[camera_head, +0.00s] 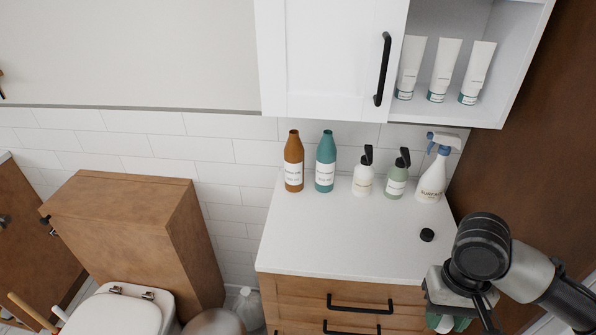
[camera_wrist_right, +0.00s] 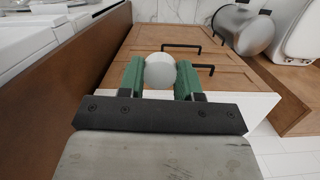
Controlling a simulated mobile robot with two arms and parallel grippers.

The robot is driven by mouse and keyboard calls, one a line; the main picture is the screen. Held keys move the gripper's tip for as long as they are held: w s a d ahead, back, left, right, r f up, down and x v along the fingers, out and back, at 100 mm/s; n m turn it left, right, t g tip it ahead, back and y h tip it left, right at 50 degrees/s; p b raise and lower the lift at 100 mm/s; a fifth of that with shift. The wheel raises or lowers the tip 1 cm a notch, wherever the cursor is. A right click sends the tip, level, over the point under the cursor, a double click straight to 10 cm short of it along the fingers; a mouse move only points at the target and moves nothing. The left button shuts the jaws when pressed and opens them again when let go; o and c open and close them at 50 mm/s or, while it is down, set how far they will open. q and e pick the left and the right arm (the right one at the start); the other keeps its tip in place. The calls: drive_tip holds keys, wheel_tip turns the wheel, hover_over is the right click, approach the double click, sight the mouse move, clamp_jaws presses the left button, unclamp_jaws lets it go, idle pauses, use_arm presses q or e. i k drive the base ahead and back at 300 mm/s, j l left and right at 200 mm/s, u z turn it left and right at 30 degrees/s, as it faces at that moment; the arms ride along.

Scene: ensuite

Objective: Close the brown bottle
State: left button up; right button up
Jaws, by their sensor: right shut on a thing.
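The brown bottle (camera_head: 293,165) stands upright at the back left of the white counter, with a white label and no cap seen on its neck. A small black cap (camera_head: 427,235) lies on the counter at the right, apart from the bottle. My right gripper (camera_wrist_right: 160,75) is shut on a pale round thing (camera_wrist_right: 160,71), held between its green fingers; I cannot tell what it is. In the head view this gripper is at the counter's front right corner, far from the brown bottle and partly hidden by my arm. My left gripper is not in view.
A teal bottle (camera_head: 325,163), a white pump bottle (camera_head: 363,175), a green pump bottle (camera_head: 397,177) and a spray bottle (camera_head: 431,178) stand along the wall. A white cabinet (camera_head: 330,55) hangs above. The front middle of the counter (camera_head: 345,240) is clear.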

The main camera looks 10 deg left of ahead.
sight(293, 150)
drive_tip(key=z, duration=1.45)
drive_tip(key=k+j+z, duration=0.15)
drive_tip(key=k+j, duration=0.2)
drive_tip(key=k, duration=0.25)
drive_tip(key=k+j, duration=0.2)
drive_tip(key=k, duration=0.25)
